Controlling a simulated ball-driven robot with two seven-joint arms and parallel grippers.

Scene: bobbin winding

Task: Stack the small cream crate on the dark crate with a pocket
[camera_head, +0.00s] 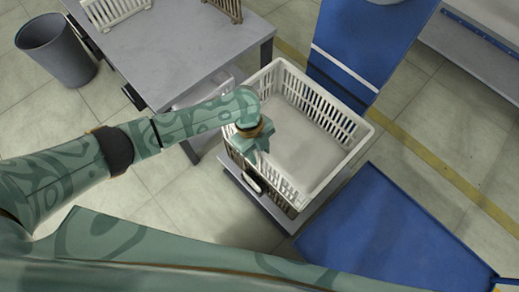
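A cream slatted crate (348,127) stands open and upright on a small grey stand, right of the middle; its inside looks empty. Its near left outer side is dark and shaded, with a pale oval spot. My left gripper (253,147) is at the crate's left rim, pointing down; its fingertips are hidden or too small to tell whether they grip the rim. On the grey table at the top, another cream crate (113,10) and a brownish crate (229,9) show partly, cut by the frame's edge. No pocket can be made out. My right gripper is not in view.
The grey table (185,45) stands at the upper left, with a grey bin (56,50) beside it. A blue panel (375,235) lies at lower right and a blue surface (365,40) at top right. Tiled floor with a yellow line (440,168) is clear at the right.

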